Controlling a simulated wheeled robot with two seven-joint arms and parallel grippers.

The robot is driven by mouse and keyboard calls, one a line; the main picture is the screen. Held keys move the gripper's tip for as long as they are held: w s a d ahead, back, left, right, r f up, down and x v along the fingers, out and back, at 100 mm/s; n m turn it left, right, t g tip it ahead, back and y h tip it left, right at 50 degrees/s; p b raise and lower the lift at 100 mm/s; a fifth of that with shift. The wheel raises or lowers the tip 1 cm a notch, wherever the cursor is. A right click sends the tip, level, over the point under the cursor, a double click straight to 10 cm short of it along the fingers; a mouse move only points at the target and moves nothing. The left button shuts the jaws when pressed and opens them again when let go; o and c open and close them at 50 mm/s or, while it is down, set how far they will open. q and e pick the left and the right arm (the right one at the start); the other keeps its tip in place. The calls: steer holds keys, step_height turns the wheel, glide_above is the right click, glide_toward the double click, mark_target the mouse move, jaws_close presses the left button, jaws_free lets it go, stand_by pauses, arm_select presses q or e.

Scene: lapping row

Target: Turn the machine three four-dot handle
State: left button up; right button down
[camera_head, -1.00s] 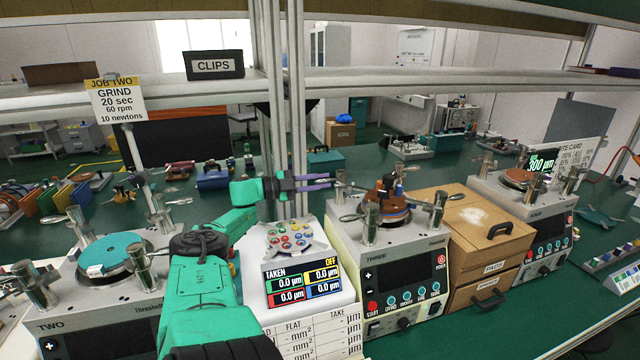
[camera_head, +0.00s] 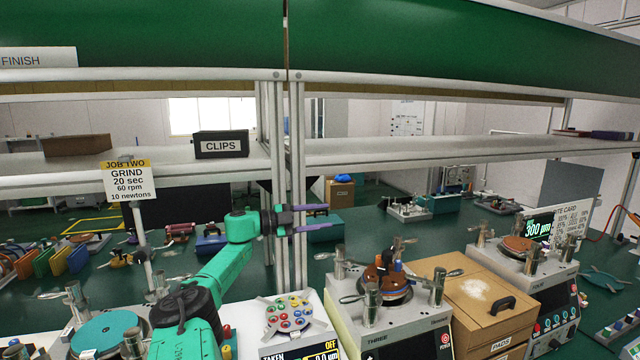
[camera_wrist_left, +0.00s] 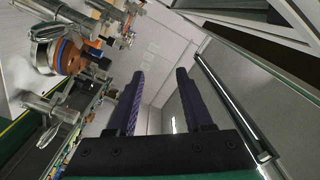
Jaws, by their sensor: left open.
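Machine three (camera_head: 372,336), a pale grey lapping unit marked THREE, stands right of centre. Metal posts with lever handles rise around its plate, among them a front-left handle (camera_head: 352,298) and a right handle (camera_head: 452,273). Brown and blue parts (camera_head: 385,278) sit in the middle. Dot marks are too small to read, so I cannot tell which handle has four. My left gripper (camera_head: 322,219) is open and empty, in the air above and left of the machine. In the left wrist view, its purple fingers (camera_wrist_left: 158,100) are apart; metal handles (camera_wrist_left: 45,50) show at left. My right gripper is out of view.
A shelf upright (camera_head: 298,190) stands close behind the left gripper. A wooden box (camera_head: 440,285) adjoins machine three, with another machine (camera_head: 530,268) beyond. A shelf holds a CLIPS box (camera_head: 220,144).

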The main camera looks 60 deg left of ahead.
arm_select(q)
step_height(320, 180, up, 8)
steer(key=shift+b, duration=0.3)
steer(key=shift+w+f, duration=0.1)
steer(key=shift+w, duration=0.05)
